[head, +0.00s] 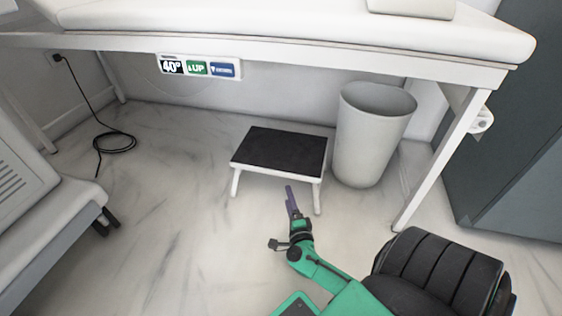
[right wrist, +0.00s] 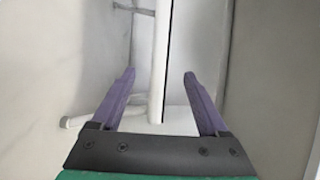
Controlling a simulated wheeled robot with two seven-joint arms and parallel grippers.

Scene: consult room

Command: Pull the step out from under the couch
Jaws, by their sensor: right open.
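The step (head: 279,152) stands on the floor under the couch (head: 300,32), with a black top and white legs. My right gripper (head: 290,197) is open just in front of the step's front edge, nearer its right front leg. In the right wrist view the gripper's two purple fingers (right wrist: 158,80) are spread apart. The step's white front rail (right wrist: 160,50) shows in the gap between them, with space on both sides. I cannot tell whether the fingertips reach past the rail. The gripper looks empty. My left gripper is not in view.
A white bin (head: 372,135) stands close to the step's right side. A couch leg (head: 440,165) stands right of it. A pale chair (head: 45,215) is at the left, and a black cable (head: 115,142) lies behind it. The floor (head: 190,240) in front of the step is clear.

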